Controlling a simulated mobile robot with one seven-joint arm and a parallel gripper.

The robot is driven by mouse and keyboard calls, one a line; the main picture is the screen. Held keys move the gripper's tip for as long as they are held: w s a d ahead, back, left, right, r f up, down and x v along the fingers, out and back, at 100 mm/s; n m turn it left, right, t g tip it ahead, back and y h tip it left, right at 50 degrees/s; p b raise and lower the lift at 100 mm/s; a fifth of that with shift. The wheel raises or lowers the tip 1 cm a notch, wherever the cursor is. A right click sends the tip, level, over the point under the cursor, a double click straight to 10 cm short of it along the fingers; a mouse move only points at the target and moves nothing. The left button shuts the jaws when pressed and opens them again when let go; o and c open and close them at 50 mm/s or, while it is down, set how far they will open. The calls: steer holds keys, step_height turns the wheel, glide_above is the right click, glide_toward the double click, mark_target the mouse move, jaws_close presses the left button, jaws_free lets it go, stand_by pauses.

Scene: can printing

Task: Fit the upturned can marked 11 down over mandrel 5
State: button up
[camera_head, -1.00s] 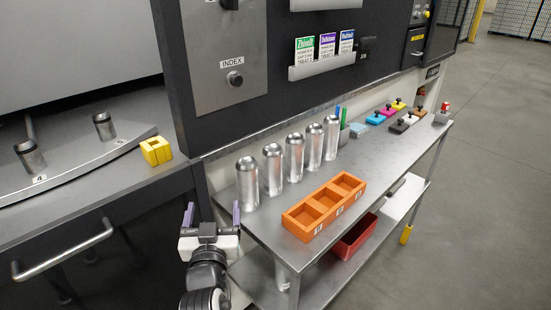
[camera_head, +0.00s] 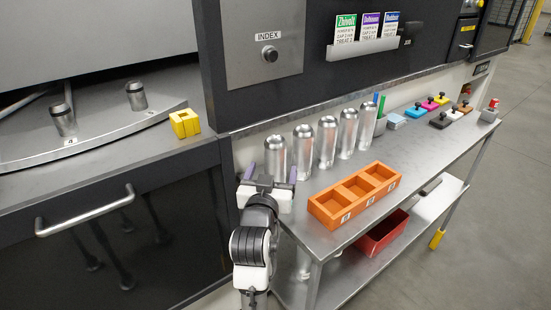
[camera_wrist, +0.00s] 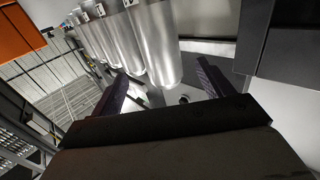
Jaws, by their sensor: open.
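Several upturned silver cans stand in a row along the back of the steel bench; the nearest can (camera_head: 275,156) is at the left end. No mark 11 is readable on any can. My gripper (camera_head: 270,173) is open, its fingers pointing at the nearest can from the front. In the wrist view a can (camera_wrist: 156,45) shows beyond and between the open fingers (camera_wrist: 162,85), with nothing visibly gripped. At left, two bare mandrels stand on the curved plate: one (camera_head: 63,121) labelled 4, and another (camera_head: 138,95) whose number I cannot read.
An orange three-compartment tray (camera_head: 330,215) lies on the bench in front of the cans. A yellow block (camera_head: 185,123) sits by the curved plate. A dark panel with an INDEX button (camera_head: 270,53) stands behind. A red bin (camera_head: 382,236) is on the lower shelf.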

mark_target(274, 163)
steer(key=w+p, duration=0.1)
steer(key=w, duration=0.3)
steer(key=w+d+p, duration=0.1)
steer(key=w, duration=0.2)
steer(key=shift+w+f+p, duration=0.1)
steer(key=shift+f+p, duration=0.15)
steer(key=shift+p, duration=0.1)
steer(key=c, duration=1)
steer(key=shift+c, duration=0.2)
